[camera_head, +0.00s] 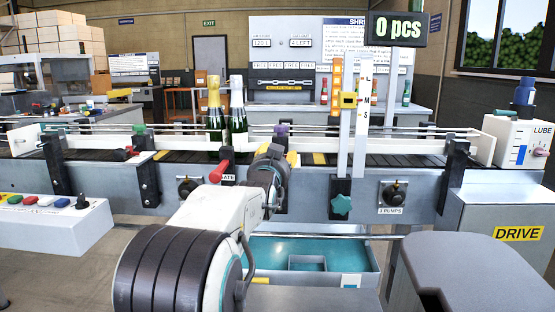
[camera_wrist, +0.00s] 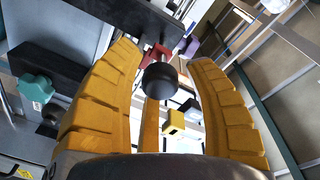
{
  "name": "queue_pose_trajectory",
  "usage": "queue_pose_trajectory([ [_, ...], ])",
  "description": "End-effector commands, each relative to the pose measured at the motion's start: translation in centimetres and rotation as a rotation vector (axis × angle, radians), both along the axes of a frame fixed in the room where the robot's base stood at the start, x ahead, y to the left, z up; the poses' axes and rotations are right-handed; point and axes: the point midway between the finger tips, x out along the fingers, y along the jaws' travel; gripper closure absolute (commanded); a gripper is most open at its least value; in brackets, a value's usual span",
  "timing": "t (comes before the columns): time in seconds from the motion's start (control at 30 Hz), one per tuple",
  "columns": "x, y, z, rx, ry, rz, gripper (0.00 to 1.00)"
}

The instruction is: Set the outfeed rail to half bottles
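The conveyor's right side has a long pale rail (camera_head: 420,146) along the belt, held by black brackets. I cannot tell which stop the outfeed rail is set at. In the head view my arm hides most of my gripper at the front of the conveyor. A purple knob (camera_head: 282,130) stands just beyond it, and a green knob (camera_head: 138,129) is farther left.
Two foil-topped bottles, one gold (camera_head: 214,110) and one silver (camera_head: 237,110), stand on the belt. A post marked L M S (camera_head: 362,110) and a teal star knob (camera_head: 341,205) are right of my arm. The LUBE box (camera_head: 515,145) is far right.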

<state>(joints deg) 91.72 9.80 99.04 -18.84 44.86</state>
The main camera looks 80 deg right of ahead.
Motion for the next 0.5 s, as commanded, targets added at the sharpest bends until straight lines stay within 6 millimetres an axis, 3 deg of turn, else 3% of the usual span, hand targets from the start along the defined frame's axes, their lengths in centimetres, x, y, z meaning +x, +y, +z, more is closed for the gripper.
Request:
queue_pose_trajectory([
  [0.33,0.0,0.1,0.0,0.0,0.0,0.0,0.43],
  [0.5,0.0,1.0,0.1,0.0,0.0,0.0,0.43],
])
